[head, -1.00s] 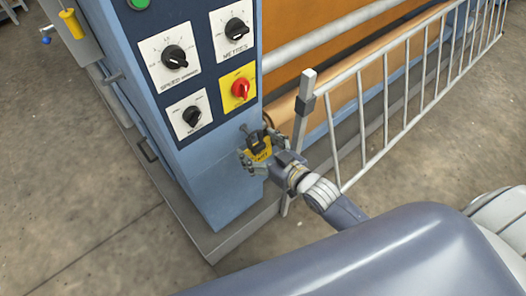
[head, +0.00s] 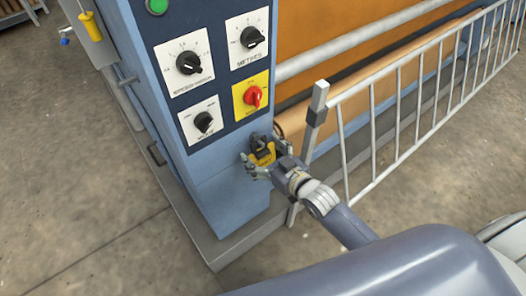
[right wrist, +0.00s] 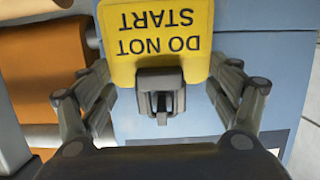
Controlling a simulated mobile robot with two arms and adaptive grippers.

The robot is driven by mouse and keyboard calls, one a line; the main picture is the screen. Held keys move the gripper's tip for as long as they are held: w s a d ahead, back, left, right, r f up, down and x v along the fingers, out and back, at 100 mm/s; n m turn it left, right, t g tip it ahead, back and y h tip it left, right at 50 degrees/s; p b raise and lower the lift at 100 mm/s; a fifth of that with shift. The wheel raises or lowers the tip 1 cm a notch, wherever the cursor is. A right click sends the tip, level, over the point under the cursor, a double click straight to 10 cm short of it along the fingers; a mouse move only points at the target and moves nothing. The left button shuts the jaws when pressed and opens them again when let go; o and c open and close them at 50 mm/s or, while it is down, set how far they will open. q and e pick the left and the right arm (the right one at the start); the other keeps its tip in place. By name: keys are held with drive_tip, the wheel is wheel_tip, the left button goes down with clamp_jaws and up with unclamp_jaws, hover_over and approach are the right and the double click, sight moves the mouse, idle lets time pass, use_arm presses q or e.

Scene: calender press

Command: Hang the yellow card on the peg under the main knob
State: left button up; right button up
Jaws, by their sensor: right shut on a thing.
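The yellow card (head: 264,157) is held in my right gripper (head: 260,161), close to the blue press cabinet, below the red main knob (head: 253,96) on its yellow plate. In the right wrist view the card (right wrist: 158,50) fills the top middle, its "DO NOT START" text upside down. A grey block with a dark slot (right wrist: 161,90) lies at the card's near edge. I cannot make out the peg; the card and gripper cover that area. My left gripper is not in view.
Black knobs on white plates (head: 190,64) sit left of and above the main knob. A white railing (head: 400,105) runs right of the cabinet, its end post (head: 319,98) close to my right gripper. A grey plinth (head: 222,252) lies below.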

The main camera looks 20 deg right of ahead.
drive_tip(key=o, duration=0.9)
drive_tip(key=shift+c, duration=0.2)
drive_tip(key=v, duration=1.2)
